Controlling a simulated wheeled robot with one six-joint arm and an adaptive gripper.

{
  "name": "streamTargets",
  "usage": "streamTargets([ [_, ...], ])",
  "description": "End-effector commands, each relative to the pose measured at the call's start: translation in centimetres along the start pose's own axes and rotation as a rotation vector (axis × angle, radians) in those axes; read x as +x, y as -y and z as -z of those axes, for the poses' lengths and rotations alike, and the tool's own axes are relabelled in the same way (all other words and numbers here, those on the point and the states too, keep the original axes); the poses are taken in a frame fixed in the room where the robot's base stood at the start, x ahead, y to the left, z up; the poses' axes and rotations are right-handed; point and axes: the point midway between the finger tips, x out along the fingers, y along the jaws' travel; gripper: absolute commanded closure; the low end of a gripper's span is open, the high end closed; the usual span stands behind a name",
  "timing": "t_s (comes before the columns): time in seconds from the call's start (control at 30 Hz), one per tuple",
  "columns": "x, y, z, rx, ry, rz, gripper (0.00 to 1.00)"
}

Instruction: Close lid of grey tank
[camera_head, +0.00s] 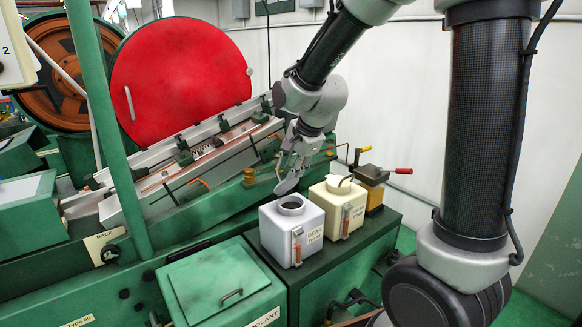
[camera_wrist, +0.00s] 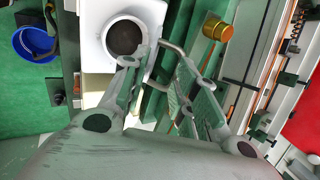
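The grey tank (camera_head: 285,240) is a light grey box with a label and a gauge on its front. Its round top opening (camera_head: 291,205) is dark and uncovered. A pale box with a dark round opening, seemingly this tank (camera_wrist: 88,38), is at the upper left of the wrist view. My gripper (camera_head: 288,178) is just above and behind the opening.
A cream tank (camera_head: 333,212) stands to the right, close beside the grey one. A brass-coloured part (camera_head: 250,176) is behind my gripper, along the sloped green machine rail. A green coolant box (camera_head: 220,285) is in front left. A blue bowl (camera_wrist: 35,43) shows in the wrist view.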

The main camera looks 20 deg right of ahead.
Motion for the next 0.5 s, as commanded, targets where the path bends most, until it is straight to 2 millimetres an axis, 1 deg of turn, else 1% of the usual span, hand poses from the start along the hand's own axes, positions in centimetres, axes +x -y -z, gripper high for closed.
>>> streamTargets([
  [0.1,-1.1,0.1,0.0,0.000,0.000,0.005,0.71],
  [0.5,-4.2,0.1,0.0,0.000,-0.001,0.007,0.71],
])
